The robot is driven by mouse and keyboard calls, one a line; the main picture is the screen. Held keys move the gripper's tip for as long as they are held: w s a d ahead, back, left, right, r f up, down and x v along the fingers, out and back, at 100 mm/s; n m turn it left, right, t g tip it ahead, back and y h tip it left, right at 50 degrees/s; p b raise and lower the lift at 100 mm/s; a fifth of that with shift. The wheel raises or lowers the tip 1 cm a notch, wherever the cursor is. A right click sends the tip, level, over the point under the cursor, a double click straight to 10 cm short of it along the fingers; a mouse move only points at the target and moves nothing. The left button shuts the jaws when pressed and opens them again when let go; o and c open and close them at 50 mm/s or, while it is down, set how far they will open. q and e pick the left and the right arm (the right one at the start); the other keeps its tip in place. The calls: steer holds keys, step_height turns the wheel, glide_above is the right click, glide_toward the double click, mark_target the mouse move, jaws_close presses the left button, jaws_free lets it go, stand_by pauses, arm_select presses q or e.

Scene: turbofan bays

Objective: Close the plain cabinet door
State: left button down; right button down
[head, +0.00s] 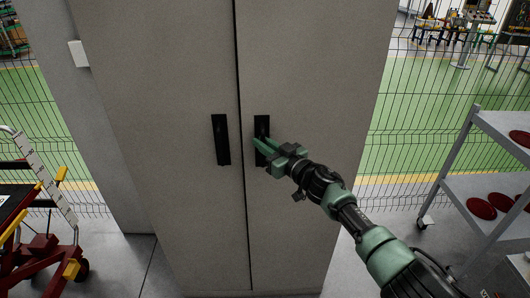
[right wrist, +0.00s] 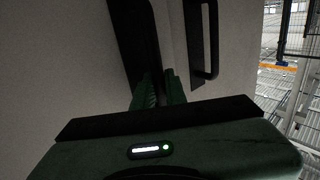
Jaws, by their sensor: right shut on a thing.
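The plain grey cabinet has a left door (head: 160,120) and a right door (head: 310,80), with a narrow dark seam between them in the head view. Each door has a black upright handle: the left handle (head: 221,140) is free. My right gripper (head: 264,148) is shut on the right door's handle (head: 262,127). In the right wrist view its green fingers (right wrist: 159,92) close around a black handle (right wrist: 137,38), and the other handle (right wrist: 201,40) shows beside it. I cannot tell exactly how far either door stands open. My left gripper is out of view.
A red and black cart with a ladder-like frame (head: 45,225) stands at the left. A grey shelf rack (head: 485,180) with dark red discs (head: 481,208) stands at the right. A wire fence (head: 425,110) runs behind. Floor shows between cabinet and rack.

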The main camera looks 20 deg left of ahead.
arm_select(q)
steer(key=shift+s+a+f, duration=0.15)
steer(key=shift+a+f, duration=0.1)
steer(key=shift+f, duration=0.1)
arm_select(e)
steer(key=shift+w+a+r+m+t, duration=0.2)
steer(key=shift+w+a+m+t, duration=0.15)
steer(key=shift+w, duration=0.2)
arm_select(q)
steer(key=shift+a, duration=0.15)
arm_select(e)
steer(key=shift+r, duration=0.15)
steer(key=c, duration=1.5)
jaws_free()
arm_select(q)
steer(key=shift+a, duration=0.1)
arm_select(e)
steer(key=shift+o, duration=0.2)
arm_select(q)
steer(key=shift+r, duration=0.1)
arm_select(e)
steer(key=shift+d, duration=0.1)
